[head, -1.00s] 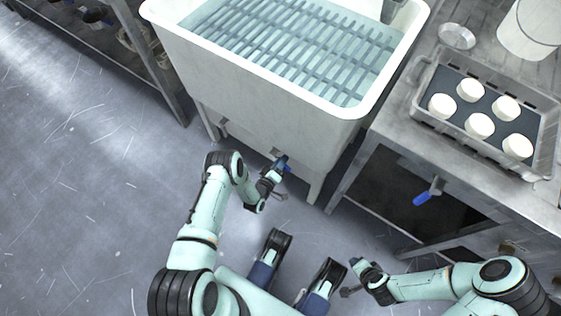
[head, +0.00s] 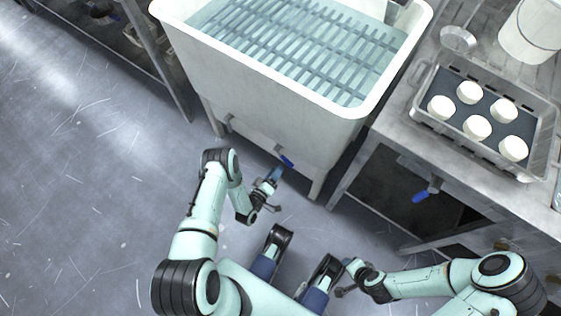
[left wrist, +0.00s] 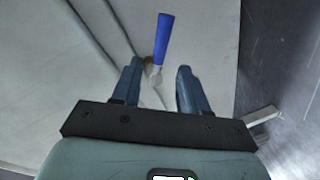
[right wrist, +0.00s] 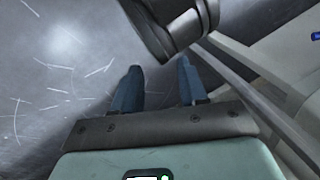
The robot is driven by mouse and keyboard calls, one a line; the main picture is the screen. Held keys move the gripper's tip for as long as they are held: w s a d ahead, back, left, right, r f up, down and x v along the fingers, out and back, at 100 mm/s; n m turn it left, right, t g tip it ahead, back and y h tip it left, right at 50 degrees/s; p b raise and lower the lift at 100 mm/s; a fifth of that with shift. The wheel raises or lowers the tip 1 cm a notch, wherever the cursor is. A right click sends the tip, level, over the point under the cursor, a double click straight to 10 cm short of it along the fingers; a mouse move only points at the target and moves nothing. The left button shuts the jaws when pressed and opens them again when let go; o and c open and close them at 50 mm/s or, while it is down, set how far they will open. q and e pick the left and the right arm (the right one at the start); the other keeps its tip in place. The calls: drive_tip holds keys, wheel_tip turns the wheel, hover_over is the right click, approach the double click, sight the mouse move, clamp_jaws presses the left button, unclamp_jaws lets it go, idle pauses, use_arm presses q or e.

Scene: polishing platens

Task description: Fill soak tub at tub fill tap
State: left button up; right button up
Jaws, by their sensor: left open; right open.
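The white soak tub (head: 270,90) stands at top centre in the head view. Bluish water (head: 300,40) with a slatted grid in it shows inside. A small tap with a blue lever (head: 287,161) is low on the tub's front; the lever also shows in the left wrist view (left wrist: 163,40). My left gripper (head: 275,174) is open and empty, just short of this lever and apart from it. In the left wrist view the lever lies beyond the gap between the fingertips (left wrist: 159,68). My right gripper (head: 350,265) is open and empty, low over the floor, away from the tub.
A metal bench (head: 400,118) on the right bears a grey tray (head: 428,122) with several white discs, a small round dish (head: 458,39) and a white bucket (head: 530,35). Another blue lever (head: 420,197) sits under the bench. The floor (head: 80,200) on the left is clear.

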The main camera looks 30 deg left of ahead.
use_arm(q)
drive_tip(key=s, duration=0.3)
drive_tip(key=s+r+p, duration=0.1)
drive_tip(key=s, duration=0.1)
drive_tip(key=shift+s+d, duration=0.1)
drive_tip(key=shift+s, duration=0.2)
use_arm(e)
drive_tip(key=shift+s+a+r+g, duration=0.15)
drive_tip(key=shift+s+a+r, duration=0.1)
drive_tip(key=shift+s+r, duration=0.2)
drive_tip(key=shift+s+a+r+g, duration=0.15)
drive_tip(key=shift+s+a+r, duration=0.15)
drive_tip(key=shift+s, duration=0.25)
idle(6.2)
